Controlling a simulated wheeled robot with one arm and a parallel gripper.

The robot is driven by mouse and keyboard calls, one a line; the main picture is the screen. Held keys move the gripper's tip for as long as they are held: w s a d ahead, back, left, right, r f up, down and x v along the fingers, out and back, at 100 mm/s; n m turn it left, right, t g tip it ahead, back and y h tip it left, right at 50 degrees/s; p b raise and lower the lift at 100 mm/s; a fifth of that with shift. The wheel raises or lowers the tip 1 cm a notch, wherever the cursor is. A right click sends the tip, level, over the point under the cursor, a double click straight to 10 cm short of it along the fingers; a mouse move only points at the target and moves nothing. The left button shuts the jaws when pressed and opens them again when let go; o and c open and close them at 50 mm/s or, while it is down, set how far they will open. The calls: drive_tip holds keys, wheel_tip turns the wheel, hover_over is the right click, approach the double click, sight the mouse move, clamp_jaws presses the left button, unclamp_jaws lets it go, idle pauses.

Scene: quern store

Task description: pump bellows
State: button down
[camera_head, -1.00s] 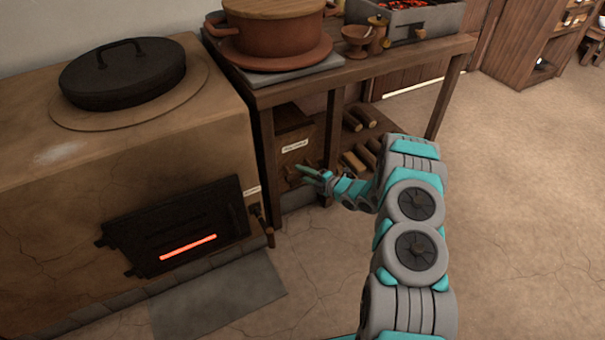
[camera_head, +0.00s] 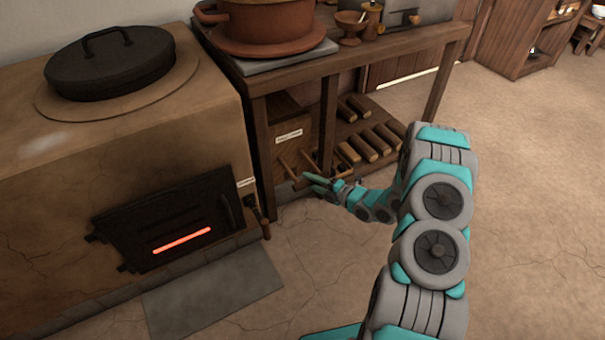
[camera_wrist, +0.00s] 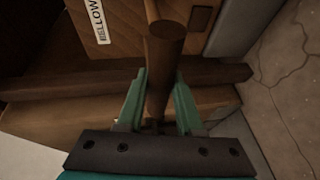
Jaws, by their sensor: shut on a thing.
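The bellows (camera_head: 289,137) is a wooden box with a white label, under the table beside the stove. It also shows in the wrist view (camera_wrist: 130,45), where its label is partly cut off. A round wooden bar, the bellows handle (camera_wrist: 164,50), sticks out from it toward the wrist camera. My gripper (camera_wrist: 158,85) is shut on the handle, with one green finger on each side of it. In the head view my gripper (camera_head: 316,182) is small and low at the front of the bellows, and its grip is hard to make out there.
The clay stove (camera_head: 120,150) stands at left with a glowing slot in its dark door (camera_head: 170,225). The wooden table (camera_head: 350,55) bears a clay pot (camera_head: 262,22). Logs (camera_head: 372,140) lie on its low shelf. The floor (camera_head: 530,200) at right is clear.

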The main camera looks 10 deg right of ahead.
drive_tip(key=s, duration=0.1)
drive_tip(key=s+d+b, duration=0.1)
drive_tip(key=s, duration=0.3)
drive_tip(key=shift+s+d+b, duration=0.15)
drive_tip(key=shift+d+b, duration=0.2)
drive_tip(key=c, duration=0.6)
unclamp_jaws()
drive_tip(key=shift+v, duration=3.9)
